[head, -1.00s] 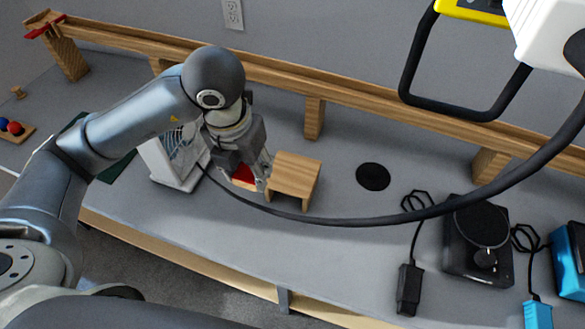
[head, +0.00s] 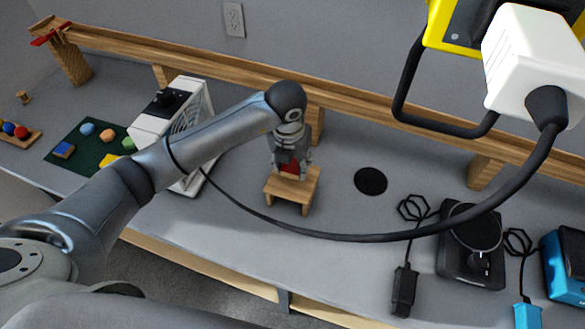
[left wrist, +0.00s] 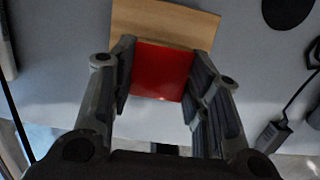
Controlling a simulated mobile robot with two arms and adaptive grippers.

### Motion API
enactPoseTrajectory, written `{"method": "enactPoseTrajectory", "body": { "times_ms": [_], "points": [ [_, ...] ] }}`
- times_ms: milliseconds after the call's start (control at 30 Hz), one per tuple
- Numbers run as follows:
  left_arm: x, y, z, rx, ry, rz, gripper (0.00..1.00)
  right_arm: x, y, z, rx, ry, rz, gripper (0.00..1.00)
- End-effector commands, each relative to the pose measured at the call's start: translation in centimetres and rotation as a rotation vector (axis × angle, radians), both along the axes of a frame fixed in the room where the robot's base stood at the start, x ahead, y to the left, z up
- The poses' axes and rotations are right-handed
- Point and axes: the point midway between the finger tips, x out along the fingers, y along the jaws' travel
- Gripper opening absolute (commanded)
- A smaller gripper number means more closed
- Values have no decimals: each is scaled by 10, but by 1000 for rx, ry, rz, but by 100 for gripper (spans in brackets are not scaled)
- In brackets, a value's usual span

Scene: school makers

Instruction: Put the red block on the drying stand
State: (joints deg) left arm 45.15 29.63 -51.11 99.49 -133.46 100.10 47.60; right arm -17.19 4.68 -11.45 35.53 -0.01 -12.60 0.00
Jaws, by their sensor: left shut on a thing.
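The red block (left wrist: 161,70) is between the two fingers of my left gripper (left wrist: 161,85) in the left wrist view, and the fingers are shut on it. In the head view the red block (head: 290,168) shows under my left gripper (head: 291,165), over the small wooden drying stand (head: 289,193). The stand's top (left wrist: 165,20) also shows beyond the block in the left wrist view. I cannot tell whether the block touches the stand's top. My right gripper is not in view.
A white fan-like box (head: 182,115) stands left of the stand, beside a green mat (head: 80,138) with coloured pieces. A black cable (head: 400,236) hangs across in front of the stand. A black disc (head: 370,181) lies to the right. A wooden rail (head: 350,115) runs behind.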

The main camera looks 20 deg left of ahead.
Motion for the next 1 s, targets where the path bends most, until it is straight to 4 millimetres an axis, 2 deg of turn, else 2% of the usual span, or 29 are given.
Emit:
{"method": "enactPoseTrajectory", "body": {
  "times_ms": [100, 233, 600, 633, 800, 1000],
  "points": [
    [-1, 0, -15, 2, 8, 0, 28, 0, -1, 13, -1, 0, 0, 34],
    [0, 0, -29, 0, 4, 1, 28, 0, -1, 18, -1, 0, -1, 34],
    [1, 0, -36, 0, 1, 0, 28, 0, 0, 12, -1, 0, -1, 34],
    [1, 0, -36, 0, 1, 0, 45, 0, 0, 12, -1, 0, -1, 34],
    [1, 0, -35, 0, 1, 0, 65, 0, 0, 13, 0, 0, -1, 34],
    [1, 0, -34, 0, 1, 0, 65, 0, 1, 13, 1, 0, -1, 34]
  ]
}}
